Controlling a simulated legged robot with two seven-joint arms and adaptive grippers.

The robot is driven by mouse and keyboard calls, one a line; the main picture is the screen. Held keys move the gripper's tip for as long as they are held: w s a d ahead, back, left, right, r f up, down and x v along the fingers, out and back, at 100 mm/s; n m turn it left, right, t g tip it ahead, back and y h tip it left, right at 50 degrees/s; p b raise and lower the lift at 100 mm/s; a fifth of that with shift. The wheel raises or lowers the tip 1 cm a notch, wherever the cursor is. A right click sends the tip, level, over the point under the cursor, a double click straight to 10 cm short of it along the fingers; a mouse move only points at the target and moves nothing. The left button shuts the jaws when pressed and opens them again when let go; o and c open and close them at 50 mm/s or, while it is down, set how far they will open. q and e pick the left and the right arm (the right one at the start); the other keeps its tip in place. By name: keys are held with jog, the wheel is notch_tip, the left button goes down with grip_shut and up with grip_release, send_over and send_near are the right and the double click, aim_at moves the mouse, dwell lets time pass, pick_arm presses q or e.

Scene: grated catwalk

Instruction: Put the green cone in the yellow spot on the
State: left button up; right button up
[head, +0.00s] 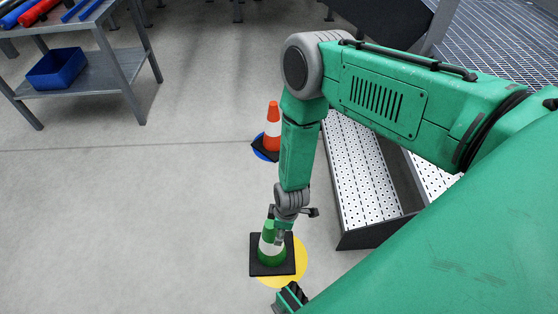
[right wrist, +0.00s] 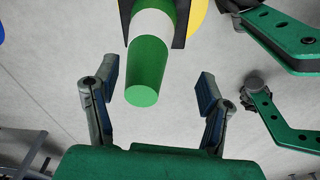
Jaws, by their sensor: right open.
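The green cone (head: 271,258) with a white band and black square base stands upright on the floor in the head view. Its base partly covers the yellow spot (head: 299,262), which shows to the right of and below the base. The cone sits off to the spot's left side. My right gripper (head: 280,233) is at the cone's top. In the right wrist view the right gripper (right wrist: 158,82) is open. The green cone (right wrist: 148,65) reaches between its fingers with gaps on both sides.
An orange and white cone (head: 272,128) stands on a blue spot (head: 264,154) farther back. Perforated metal steps (head: 362,175) are right of my arm. A metal shelf table (head: 105,68) with a blue bin (head: 57,69) is at upper left. Floor left is clear.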

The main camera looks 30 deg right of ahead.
notch_tip(320, 180, up, 8)
jog(key=p, duration=0.2)
jog(key=s+d+r+m+h, duration=0.1)
jog(key=s+d+r+m, duration=0.3)
jog(key=s+r+m, duration=0.4)
jog(key=s+r, duration=0.5)
jog(key=s, duration=0.3)
jog(key=shift+s+m, duration=0.4)
jog(key=shift+d, duration=0.1)
